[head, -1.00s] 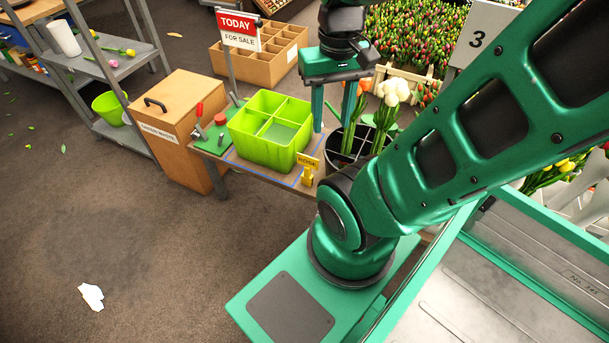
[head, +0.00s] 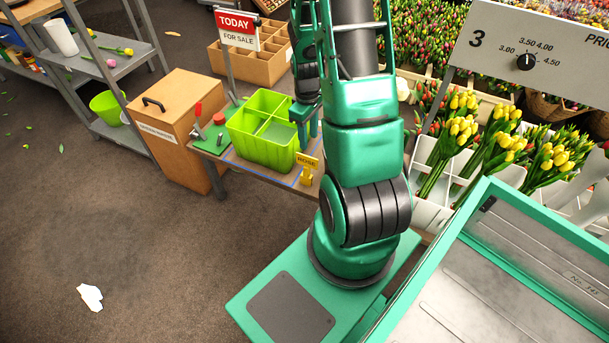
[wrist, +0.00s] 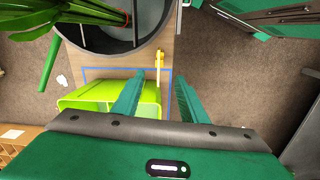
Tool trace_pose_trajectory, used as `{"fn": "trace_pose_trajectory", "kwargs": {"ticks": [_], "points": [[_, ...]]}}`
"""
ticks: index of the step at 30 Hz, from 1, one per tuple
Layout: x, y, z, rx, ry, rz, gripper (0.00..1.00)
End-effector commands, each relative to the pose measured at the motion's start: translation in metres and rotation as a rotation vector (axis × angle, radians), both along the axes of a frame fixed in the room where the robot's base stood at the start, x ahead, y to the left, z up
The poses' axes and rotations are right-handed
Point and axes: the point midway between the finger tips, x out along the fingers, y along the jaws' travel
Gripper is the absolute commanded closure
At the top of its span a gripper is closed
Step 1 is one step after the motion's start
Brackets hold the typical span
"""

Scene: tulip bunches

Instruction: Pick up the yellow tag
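The yellow tag (head: 307,168) reads "ROSE" and stands upright on the table near its front edge, to the right of the green divided bin. In the wrist view the tag (wrist: 160,58) shows from above as a thin yellow piece, just beyond and between my fingertips. My gripper (wrist: 163,78) is open and empty, with its fingers pointing down. In the head view my gripper (head: 306,130) is behind the bin's right side, partly hidden by my arm.
The green bin (head: 262,153) is close beside my left finger in the wrist view. A dark round bucket (wrist: 150,28) with stems stands near the tag; my arm hides it in the head view. A "TODAY FOR SALE" sign (head: 238,30) and a wooden cabinet (head: 165,140) stand left.

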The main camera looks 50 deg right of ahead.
Motion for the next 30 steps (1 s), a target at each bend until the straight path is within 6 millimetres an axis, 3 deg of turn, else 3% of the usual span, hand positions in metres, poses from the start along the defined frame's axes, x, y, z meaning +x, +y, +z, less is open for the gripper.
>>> {"fn": "trace_pose_trajectory", "kwargs": {"ticks": [1,6,22,30], "points": [[0.001,-0.001,-0.018,0.012,0.003,0.023,0.61],[0.006,-0.003,-0.057,0.031,-0.01,0.094,0.61],[0.008,-0.003,-0.118,0.041,-0.017,0.125,0.61],[0.008,-0.003,-0.133,0.04,-0.018,0.125,0.61]]}}
